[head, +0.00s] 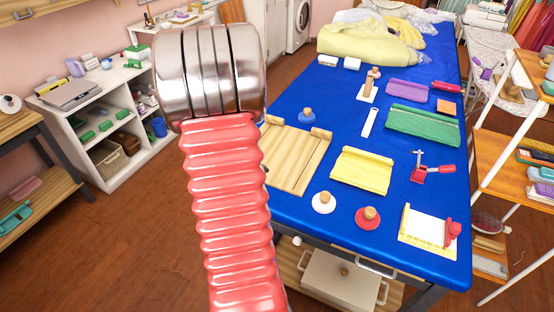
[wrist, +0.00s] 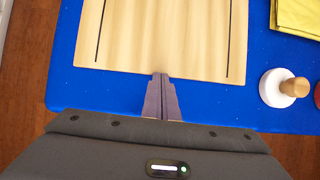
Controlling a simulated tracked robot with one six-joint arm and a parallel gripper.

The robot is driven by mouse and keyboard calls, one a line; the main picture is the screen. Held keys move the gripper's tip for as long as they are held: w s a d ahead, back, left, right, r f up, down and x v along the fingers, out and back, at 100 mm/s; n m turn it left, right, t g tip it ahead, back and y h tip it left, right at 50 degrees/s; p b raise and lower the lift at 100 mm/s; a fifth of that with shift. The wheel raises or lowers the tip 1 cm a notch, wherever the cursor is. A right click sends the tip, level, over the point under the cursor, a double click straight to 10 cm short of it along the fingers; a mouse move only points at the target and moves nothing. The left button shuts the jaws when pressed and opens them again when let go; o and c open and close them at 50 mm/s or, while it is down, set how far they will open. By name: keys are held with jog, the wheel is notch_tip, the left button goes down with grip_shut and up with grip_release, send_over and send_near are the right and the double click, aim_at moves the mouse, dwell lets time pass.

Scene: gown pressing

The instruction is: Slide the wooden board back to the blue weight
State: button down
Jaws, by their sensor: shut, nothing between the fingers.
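The wooden board (head: 297,160) lies flat at the near left of the blue table, with a dark groove along each side and a small wooden roll at each far corner. The blue weight (head: 307,116), with a wooden knob, stands just beyond the board's far edge; I cannot tell whether they touch. In the wrist view the board (wrist: 163,35) fills the top, and its near edge runs across. My gripper (wrist: 161,76) is shut and empty, its tips at the middle of that near edge. My arm hides it in the head view. The blue weight is outside the wrist view.
A white weight (head: 323,202) and a red weight (head: 368,217) stand to the right of the board's near end. A folded yellow cloth (head: 361,170) lies right of the board. The blue table (wrist: 120,92) has a bare strip before the board.

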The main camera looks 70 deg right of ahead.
jog(key=shift+s+d+f, duration=0.1)
jog(key=shift+s+d, duration=0.1)
jog(key=shift+d, duration=0.8)
jog(key=shift+s+d, duration=0.2)
jog(key=shift+d, duration=0.9)
jog(key=shift+w+a+r, duration=0.2)
jog(key=shift+a+r, duration=0.6)
jog(key=shift+a, duration=0.2)
jog(key=shift+w+a+r, duration=0.2)
jog(key=shift+a+r, duration=0.6)
jog(key=shift+a, duration=0.15)
